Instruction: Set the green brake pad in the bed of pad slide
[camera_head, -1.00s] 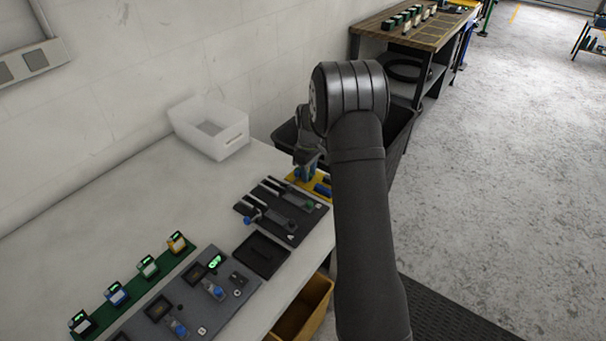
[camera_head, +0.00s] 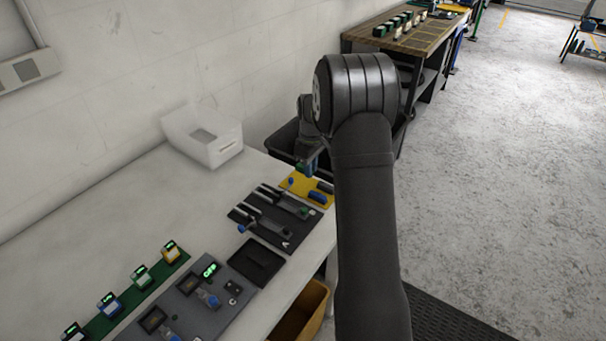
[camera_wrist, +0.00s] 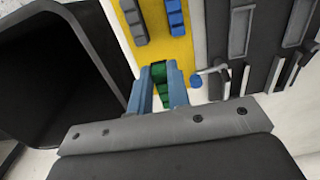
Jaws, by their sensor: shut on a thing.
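My gripper (camera_wrist: 159,92) has blue fingers shut on the green brake pad (camera_wrist: 160,76), which shows between them in the wrist view. In the head view my gripper (camera_head: 307,166) is above the back edge of the yellow plate (camera_head: 296,185), with the pad mostly hidden. A blue pad (camera_head: 317,197) and a grey pad (camera_wrist: 132,22) lie on the yellow plate. The dark fixture with rails (camera_head: 247,213), apparently the pad slide, lies in front of the yellow plate. A blue knob (camera_head: 241,229) is at its left. I cannot make out its bed clearly.
A black bin (camera_wrist: 50,75) stands close beside the yellow plate. A white box (camera_head: 203,140) sits against the wall. A black tray (camera_head: 258,262) and a grey panel with screens and blue levers (camera_head: 195,300) lie nearer.

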